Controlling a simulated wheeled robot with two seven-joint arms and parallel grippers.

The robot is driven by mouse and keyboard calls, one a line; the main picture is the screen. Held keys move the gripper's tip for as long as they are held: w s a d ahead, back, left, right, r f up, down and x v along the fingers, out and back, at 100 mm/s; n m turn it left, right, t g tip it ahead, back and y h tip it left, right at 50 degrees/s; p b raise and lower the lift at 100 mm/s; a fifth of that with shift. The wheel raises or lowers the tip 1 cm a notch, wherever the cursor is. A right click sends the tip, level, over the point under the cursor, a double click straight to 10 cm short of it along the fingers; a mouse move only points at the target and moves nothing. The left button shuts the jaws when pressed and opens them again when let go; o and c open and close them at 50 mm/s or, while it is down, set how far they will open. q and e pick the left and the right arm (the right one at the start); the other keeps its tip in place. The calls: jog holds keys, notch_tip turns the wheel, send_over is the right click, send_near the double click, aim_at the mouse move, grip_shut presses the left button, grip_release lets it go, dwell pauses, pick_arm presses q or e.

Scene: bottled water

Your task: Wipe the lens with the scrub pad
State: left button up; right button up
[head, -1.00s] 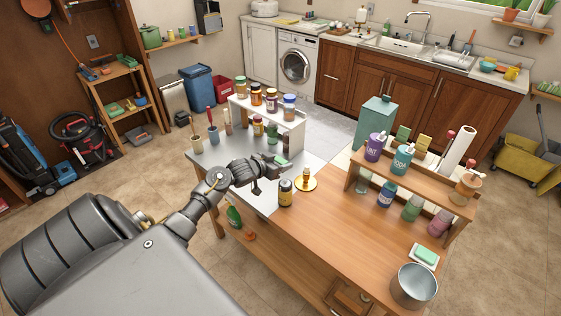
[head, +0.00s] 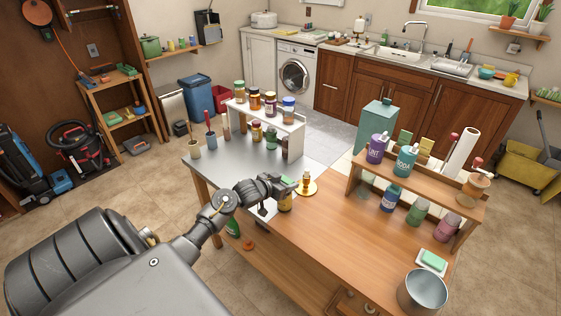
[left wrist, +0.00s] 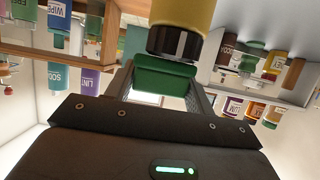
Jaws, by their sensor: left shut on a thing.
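My left gripper (head: 288,187) reaches over the worktable and is shut on a green block that looks like the scrub pad (left wrist: 165,82). No lens face is clearly seen. My right gripper is not in view.
A brass piece on a round gold base (head: 306,187) stands just right of the gripper. A white shelf (head: 292,127) with several jars stands behind, and a wooden rack (head: 420,187) with bottles at right.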

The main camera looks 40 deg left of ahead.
pick_arm(q)
jog(key=shift+d, duration=0.8)
jog(key=shift+d+f+b, duration=0.25)
jog(key=shift+b, duration=0.25)
jog(key=a, duration=0.3)
jog(key=shift+a+r, duration=0.1)
jog(key=shift+r, duration=0.1)
jog(key=shift+a, duration=1.05)
notch_tip(320, 180, up, 8)
jog(key=p, duration=0.8)
jog(key=shift+a, duration=0.1)
